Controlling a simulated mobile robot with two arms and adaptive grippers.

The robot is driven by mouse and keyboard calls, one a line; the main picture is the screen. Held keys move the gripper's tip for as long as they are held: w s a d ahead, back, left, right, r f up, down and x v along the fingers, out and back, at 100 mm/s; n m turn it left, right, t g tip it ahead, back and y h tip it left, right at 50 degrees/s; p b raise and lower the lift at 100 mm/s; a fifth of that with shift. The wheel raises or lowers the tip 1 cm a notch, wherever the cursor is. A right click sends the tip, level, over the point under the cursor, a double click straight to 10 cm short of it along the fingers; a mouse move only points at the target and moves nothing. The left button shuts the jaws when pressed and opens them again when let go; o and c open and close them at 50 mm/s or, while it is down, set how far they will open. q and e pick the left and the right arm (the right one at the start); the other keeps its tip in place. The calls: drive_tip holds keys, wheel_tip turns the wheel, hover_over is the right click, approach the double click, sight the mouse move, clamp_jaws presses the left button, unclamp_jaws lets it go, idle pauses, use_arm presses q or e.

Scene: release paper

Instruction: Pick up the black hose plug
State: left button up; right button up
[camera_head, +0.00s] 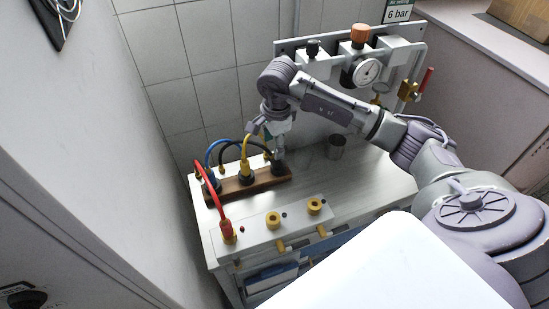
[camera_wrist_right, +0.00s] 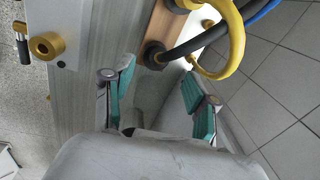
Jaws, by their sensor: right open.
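The black hose (camera_head: 258,143) arches over the brown wooden rack (camera_head: 244,186) in the head view. Its dark plug (camera_head: 279,168) stands at the rack's right end, partly hidden by my right gripper (camera_head: 269,148). In the right wrist view the black hose (camera_wrist_right: 200,41) runs down to a dark plug collar (camera_wrist_right: 153,54), just ahead of the fingertips. My right gripper (camera_wrist_right: 158,75) is open there, with teal pads on either side of a grey shape that I cannot identify clearly. No grip on the plug shows. My left gripper is not in view.
The yellow hose (camera_head: 245,149) stands close beside the gripper, with blue (camera_head: 210,151) and red (camera_head: 213,190) hoses further left. A metal cup (camera_head: 336,146) stands to the right. A gauge panel (camera_head: 366,71) is on the wall behind; brass fittings (camera_head: 273,220) are in front.

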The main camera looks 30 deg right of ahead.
sight(274, 167)
drive_tip(key=shift+w+f, duration=0.15)
drive_tip(key=shift+f, duration=0.7)
wheel_tip(274, 167, down, 5)
drive_tip(key=shift+w+d+r+p, duration=0.1)
drive_tip(key=shift+d+p, duration=0.05)
drive_tip(key=shift+p, duration=0.95)
drive_tip(key=shift+w+f, duration=0.1)
drive_tip(key=shift+f, duration=0.2)
clamp_jaws()
